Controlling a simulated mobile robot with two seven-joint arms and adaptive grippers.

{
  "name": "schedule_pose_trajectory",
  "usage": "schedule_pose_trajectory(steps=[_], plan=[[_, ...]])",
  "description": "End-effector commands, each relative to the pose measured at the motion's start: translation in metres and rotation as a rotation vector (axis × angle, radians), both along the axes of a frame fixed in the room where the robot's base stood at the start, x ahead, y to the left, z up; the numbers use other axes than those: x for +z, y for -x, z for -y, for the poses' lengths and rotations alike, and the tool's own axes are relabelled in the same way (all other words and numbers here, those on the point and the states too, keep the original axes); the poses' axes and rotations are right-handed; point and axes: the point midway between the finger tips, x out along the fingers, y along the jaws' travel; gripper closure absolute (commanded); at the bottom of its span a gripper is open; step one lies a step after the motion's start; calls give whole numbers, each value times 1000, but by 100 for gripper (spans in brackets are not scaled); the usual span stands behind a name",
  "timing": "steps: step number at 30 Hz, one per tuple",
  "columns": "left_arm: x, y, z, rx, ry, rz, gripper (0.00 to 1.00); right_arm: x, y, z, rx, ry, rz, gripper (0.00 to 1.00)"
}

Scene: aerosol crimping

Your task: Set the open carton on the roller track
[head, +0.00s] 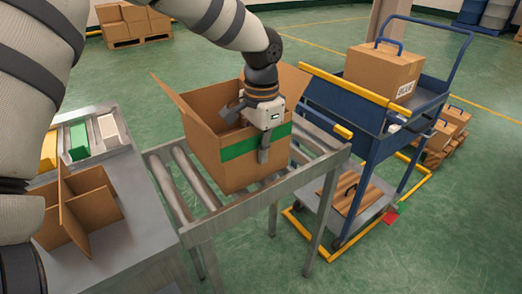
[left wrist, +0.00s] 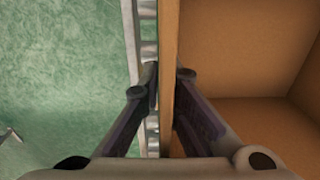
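The open carton (head: 215,165), brown with a green band, is upright over the roller track (head: 185,185) and appears to rest on the rollers; any small gap beneath it cannot be told. Its flaps stand open. My left gripper (head: 263,135) points down at the carton's near right wall, one finger outside and the other hidden inside. In the left wrist view, the fingers (left wrist: 168,85) straddle the carton's wall (left wrist: 170,40) closely on both sides, and the gripper looks shut on it. My right gripper is not in view.
A blue cart (head: 365,145) with a closed carton (head: 383,70) stands right of the track. A metal table (head: 130,235) at left holds a cardboard divider (head: 85,210) and coloured bins (head: 78,138). A yellow floor frame (head: 340,252) surrounds the cart's base.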

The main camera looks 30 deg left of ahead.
Motion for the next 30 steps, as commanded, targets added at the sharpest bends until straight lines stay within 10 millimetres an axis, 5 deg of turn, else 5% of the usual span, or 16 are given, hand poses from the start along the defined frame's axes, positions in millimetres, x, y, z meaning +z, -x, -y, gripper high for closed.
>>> schedule_pose_trajectory(steps=[2, 6, 16, 30], plan=[[-2, 0, 0, 0, -1, -1, 100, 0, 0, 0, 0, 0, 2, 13], [-3, 0, 0, 0, 0, -1, 75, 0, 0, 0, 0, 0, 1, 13], [3, 0, 0, 0, 0, 1, 75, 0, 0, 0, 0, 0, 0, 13], [111, 1, 2, 1, -1, 0, 75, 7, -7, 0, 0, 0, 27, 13]])
